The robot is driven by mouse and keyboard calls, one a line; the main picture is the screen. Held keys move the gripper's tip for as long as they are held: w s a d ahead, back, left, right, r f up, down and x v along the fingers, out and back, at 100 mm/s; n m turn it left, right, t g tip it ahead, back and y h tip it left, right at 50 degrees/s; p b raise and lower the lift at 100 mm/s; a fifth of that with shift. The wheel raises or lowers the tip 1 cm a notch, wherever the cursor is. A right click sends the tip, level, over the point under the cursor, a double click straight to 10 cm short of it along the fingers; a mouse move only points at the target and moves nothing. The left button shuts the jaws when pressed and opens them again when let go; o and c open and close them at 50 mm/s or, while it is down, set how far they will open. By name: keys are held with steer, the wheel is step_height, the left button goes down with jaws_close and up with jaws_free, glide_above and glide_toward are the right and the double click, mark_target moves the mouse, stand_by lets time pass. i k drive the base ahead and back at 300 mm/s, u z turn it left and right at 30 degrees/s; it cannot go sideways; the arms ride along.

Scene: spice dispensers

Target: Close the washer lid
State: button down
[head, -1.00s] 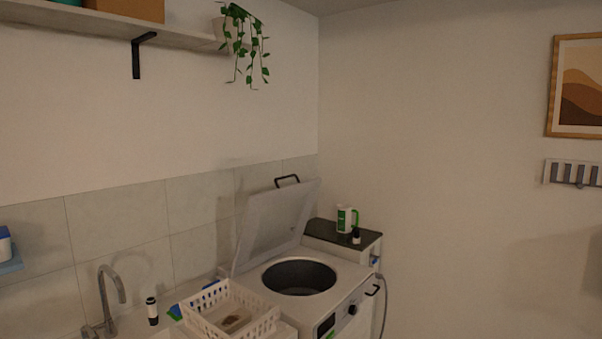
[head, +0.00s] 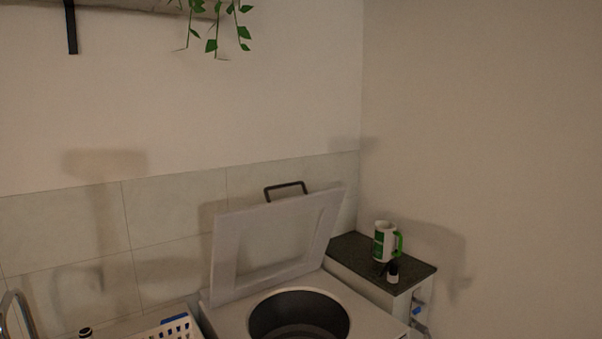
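The washer (head: 229,318) stands at the bottom middle of the head view, with its front cut off by the lower edge. Its white lid (head: 226,247) is open, tilted up and leaning back toward the tiled wall. A dark handle (head: 286,190) sits at the lid's top edge. Below the lid, the round dark drum opening (head: 298,312) is uncovered. My gripper is not in view.
Right of the washer, a dark-topped cabinet (head: 412,262) holds a white and green mug (head: 385,242) and a small dark bottle (head: 393,273). A plant (head: 214,30) hangs above.

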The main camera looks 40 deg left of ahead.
mark_target(228, 224)
steer(key=u, duration=0.35)
steer(key=i, duration=1.15)
steer(key=u, duration=1.5)
steer(key=i, duration=1)
steer(key=u, duration=0.8)
